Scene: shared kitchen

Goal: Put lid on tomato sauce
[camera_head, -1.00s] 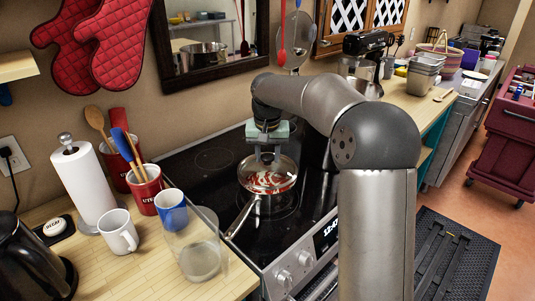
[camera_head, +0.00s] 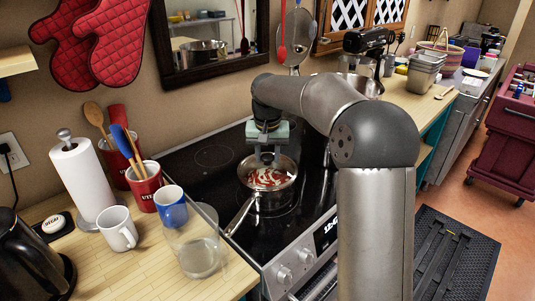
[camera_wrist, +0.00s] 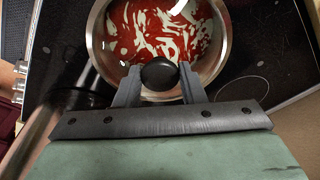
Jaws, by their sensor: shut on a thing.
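A steel saucepan (camera_head: 266,199) of red tomato sauce (camera_head: 268,178) with pale streaks stands on the black stovetop, its handle toward the front left. The sauce also fills the top of the wrist view (camera_wrist: 150,30). My gripper (camera_head: 267,160) is directly over the pan. In the wrist view, my gripper (camera_wrist: 158,82) is shut on a round black knob (camera_wrist: 160,72), the lid's handle. The lid's clear glass is hard to make out against the sauce. I cannot tell whether its edge touches the pan rim.
A glass jar (camera_head: 199,255), blue mug (camera_head: 171,205) and white mug (camera_head: 117,229) stand on the left counter near the pan handle. Red utensil crocks (camera_head: 144,186) and a paper towel roll (camera_head: 82,180) are behind them. The stovetop left of the pan is clear.

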